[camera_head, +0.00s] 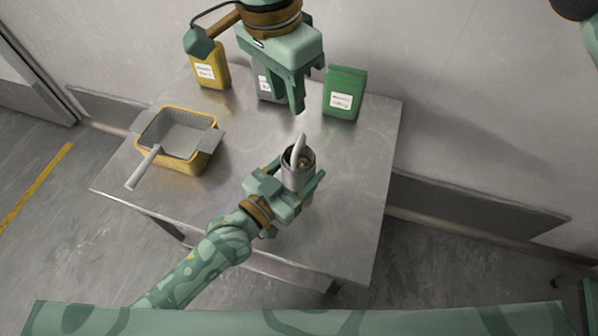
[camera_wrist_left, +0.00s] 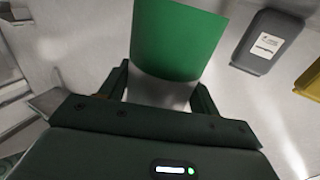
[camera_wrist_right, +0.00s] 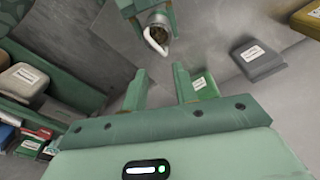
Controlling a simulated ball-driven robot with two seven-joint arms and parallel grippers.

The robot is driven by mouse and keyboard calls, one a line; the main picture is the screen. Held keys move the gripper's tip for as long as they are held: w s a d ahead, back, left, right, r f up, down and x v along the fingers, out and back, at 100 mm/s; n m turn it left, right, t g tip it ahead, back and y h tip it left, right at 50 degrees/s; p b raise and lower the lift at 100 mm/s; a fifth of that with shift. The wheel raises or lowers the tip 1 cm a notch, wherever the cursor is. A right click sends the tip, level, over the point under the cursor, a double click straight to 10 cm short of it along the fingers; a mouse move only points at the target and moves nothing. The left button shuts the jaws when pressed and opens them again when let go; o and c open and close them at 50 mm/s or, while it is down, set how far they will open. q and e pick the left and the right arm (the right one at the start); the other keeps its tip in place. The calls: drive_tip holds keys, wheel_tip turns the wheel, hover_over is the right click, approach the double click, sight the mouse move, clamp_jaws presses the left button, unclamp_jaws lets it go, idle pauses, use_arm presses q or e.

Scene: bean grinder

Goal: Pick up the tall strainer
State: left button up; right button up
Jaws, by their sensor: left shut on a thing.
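A tall grey metal cylinder (camera_head: 298,178), which I take to be the tall strainer, stands in the lower middle of the head view. A pale curved handle (camera_head: 298,150) rises from it, and brown contents show inside. My left gripper (camera_head: 295,172) is shut on it, one finger on each side. In the left wrist view a green curved surface (camera_wrist_left: 178,38) fills the space beyond the fingers; I cannot tell what it belongs to. My right gripper (camera_head: 298,108) is open and empty above the back of the table. The cylinder and handle also show in the right wrist view (camera_wrist_right: 158,22).
On the metal table (camera_head: 235,205), a yellow container (camera_head: 190,163) holds a grey mesh basket (camera_head: 180,135) with a pale handle. Yellow (camera_head: 208,72), grey (camera_head: 265,86) and green (camera_head: 345,92) bags stand at the back. The table is clear right of the cylinder.

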sight(299, 141)
drive_tip(key=f+n, duration=0.4)
drive_tip(key=d+f+n+g, duration=0.1)
drive_tip(key=f+n, duration=0.1)
drive_tip(key=f, duration=0.1)
drive_tip(key=shift+w+h, duration=0.2)
drive_tip(key=shift+h, duration=0.2)
drive_tip(key=f, duration=0.5)
drive_tip(key=shift+s+d+f, duration=0.2)
drive_tip(key=shift+d, duration=0.2)
clamp_jaws()
idle(0.7)
